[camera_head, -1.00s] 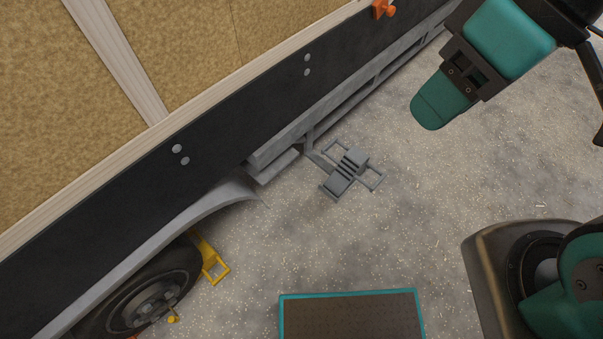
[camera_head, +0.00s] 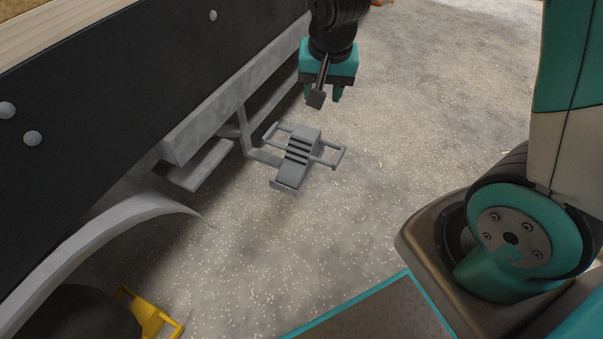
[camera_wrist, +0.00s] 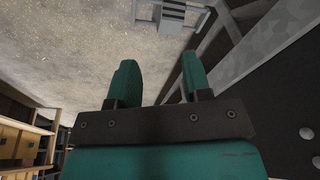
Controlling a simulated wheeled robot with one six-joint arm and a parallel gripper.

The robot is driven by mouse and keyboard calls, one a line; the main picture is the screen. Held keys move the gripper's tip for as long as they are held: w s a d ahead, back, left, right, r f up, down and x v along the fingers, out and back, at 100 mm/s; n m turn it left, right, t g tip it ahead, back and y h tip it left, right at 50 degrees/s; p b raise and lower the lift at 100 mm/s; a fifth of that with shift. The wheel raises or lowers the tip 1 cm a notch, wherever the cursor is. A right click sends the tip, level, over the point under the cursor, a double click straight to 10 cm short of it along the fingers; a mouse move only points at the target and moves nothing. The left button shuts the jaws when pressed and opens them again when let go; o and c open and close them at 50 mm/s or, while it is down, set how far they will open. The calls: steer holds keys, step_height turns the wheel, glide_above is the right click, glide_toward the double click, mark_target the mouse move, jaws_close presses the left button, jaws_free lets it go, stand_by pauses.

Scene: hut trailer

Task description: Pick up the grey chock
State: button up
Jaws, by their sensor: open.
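The grey chock (camera_head: 302,148) is a ridged grey wedge with a loop handle on each side. In the head view it is beside the trailer's underframe, joined or close to a grey bracket; I cannot tell which. In the wrist view the chock (camera_wrist: 160,14) shows at the top edge, partly cut off, beyond the fingertips. My gripper (camera_head: 322,96) is above and behind the chock in the head view, apart from it, pointing down. In the wrist view its two teal fingers (camera_wrist: 158,78) are spread with nothing between them.
The trailer's dark side and grey frame (camera_head: 205,118) run along the left, close to the chock. A yellow chock (camera_head: 150,315) is by the wheel at lower left. Wooden shelving (camera_wrist: 25,140) shows in the wrist view. The speckled floor (camera_head: 430,110) right of the chock is clear.

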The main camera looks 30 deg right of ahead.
mark_target(338, 157)
steer(key=w+d+f+m+h+b, duration=0.1)
steer(key=f+b, duration=0.4)
steer(key=f, duration=0.5)
steer(key=w+d+f+m+h+b, duration=0.1)
steer(key=w+d+f+b, duration=0.3)
steer(key=f, duration=0.6)
steer(key=w+d+f+m+h+b, duration=0.1)
steer(key=w+d+f+m+b, duration=0.1)
steer(key=d+f+b, duration=0.4)
steer(key=shift+w+d+f+m+b, duration=0.15)
steer(key=shift+f+b, duration=0.4)
steer(key=shift+f, duration=0.75)
steer(key=shift+w+d+f+m+b, duration=0.15)
steer(key=shift+f+b, duration=0.35)
steer(key=shift+f, duration=0.8)
steer(key=b+x, duration=0.4)
steer(key=x, duration=0.2)
steer(key=shift+f+b, duration=0.1)
steer(key=shift+b, duration=0.2)
jaws_close()
